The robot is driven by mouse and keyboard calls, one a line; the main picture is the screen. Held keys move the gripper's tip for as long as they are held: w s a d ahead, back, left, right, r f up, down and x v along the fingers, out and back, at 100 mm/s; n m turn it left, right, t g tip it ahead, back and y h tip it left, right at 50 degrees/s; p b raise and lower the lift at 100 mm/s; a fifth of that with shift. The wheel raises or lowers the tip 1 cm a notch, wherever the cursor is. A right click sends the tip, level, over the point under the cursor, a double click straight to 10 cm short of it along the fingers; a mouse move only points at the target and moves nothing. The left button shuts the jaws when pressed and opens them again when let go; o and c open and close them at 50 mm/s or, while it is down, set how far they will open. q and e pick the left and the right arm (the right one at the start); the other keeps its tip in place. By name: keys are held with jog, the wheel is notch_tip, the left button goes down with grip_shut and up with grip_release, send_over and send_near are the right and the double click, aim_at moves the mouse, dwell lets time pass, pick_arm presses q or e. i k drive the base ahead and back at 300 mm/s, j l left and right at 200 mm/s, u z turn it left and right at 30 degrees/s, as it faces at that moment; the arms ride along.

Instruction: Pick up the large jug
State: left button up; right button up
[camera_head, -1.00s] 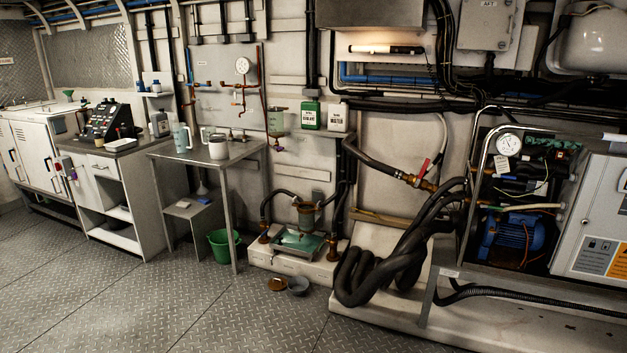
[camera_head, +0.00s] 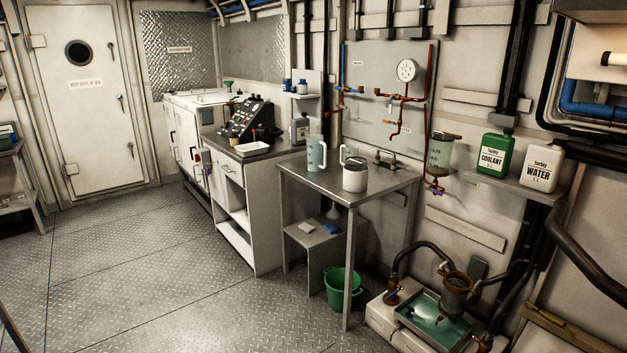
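A tall pale blue-green jug (camera_head: 316,154) stands upright on the metal table (camera_head: 322,186), towards its back left. A smaller pale jug (camera_head: 346,153) stands to its right, partly hidden behind a white pot (camera_head: 355,180) with a dark rim. The tall jug looks the larger of the two. Neither of my grippers shows in the view, and nothing is seen touching the jugs.
A green bucket (camera_head: 342,288) stands on the floor by the table. A low step (camera_head: 312,241) is under the table. Pump gear with a tray (camera_head: 437,320) is at the lower right. The floor (camera_head: 150,265) left of the table is clear.

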aim_at(315, 144)
jog(key=i+j+u, duration=0.2)
jog(key=i+u, duration=0.25)
jog(key=i, duration=0.4)
jog(key=i+l+u, duration=0.1)
jog(key=i+u, duration=0.4)
jog(key=i, duration=0.35)
